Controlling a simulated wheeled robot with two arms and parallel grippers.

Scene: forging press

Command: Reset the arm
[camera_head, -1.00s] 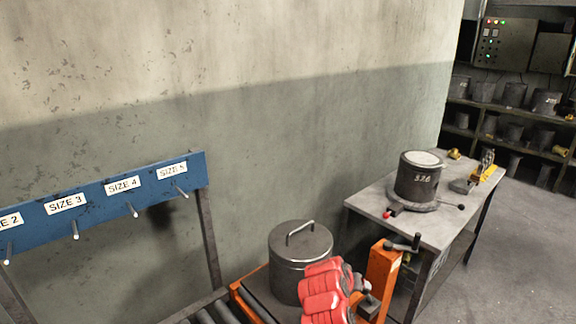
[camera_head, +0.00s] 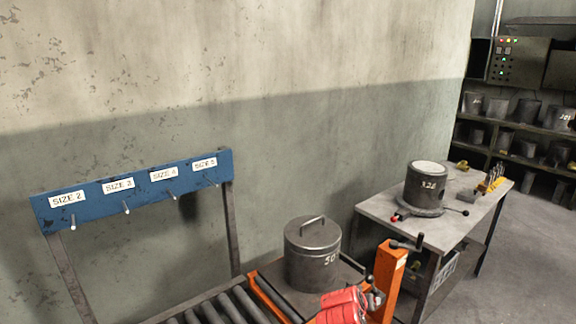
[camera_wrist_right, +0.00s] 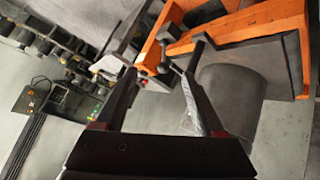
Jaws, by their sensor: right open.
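My right arm, red, shows at the bottom of the head view, and its gripper (camera_head: 374,297) is partly visible in front of the orange post. In the right wrist view the right gripper (camera_wrist_right: 160,85) is open, with its two dark fingers apart and nothing between them. A grey lidded canister (camera_head: 312,262) with a handle stands on the roller conveyor's plate, just behind the right arm. Its side also shows beyond the fingers in the wrist view (camera_wrist_right: 228,95). My left gripper is in neither view.
An orange post with a crank (camera_head: 390,275) stands right of the canister. A metal table (camera_head: 375,207) holds a dark cylinder (camera_head: 427,186) on a round base. A blue size-labelled peg rack (camera_head: 135,189) stands left, above conveyor rollers (camera_head: 215,308). Shelves (camera_head: 520,130) stand at the back right.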

